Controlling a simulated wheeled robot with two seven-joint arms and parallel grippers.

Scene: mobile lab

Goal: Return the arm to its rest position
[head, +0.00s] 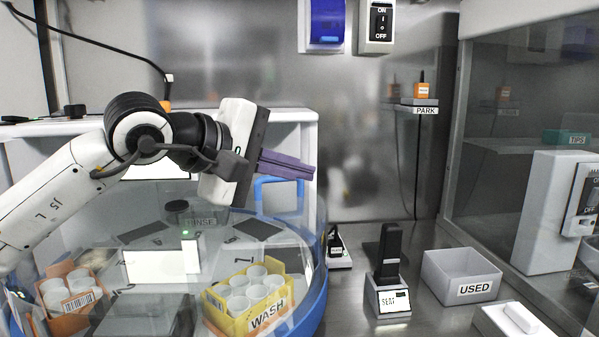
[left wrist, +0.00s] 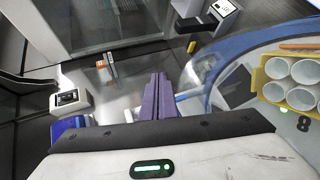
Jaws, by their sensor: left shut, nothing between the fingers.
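My left arm comes in from the left in the head view and is raised above the round carousel. My left gripper (head: 308,171) has purple fingers that are shut with nothing between them. It points right, in front of the back wall and clear of every object. In the left wrist view the shut fingers (left wrist: 158,92) stick out past the dark gripper body. My right gripper does not show in either view.
Below the arm is the carousel with a blue rim (head: 316,277), bearing a yellow WASH box (head: 253,318) of white cups and an orange box (head: 71,314). To the right stand a black device on a SEAT base (head: 389,300) and a USED bin (head: 470,291). A PARK shelf (head: 420,102) is on the back wall.

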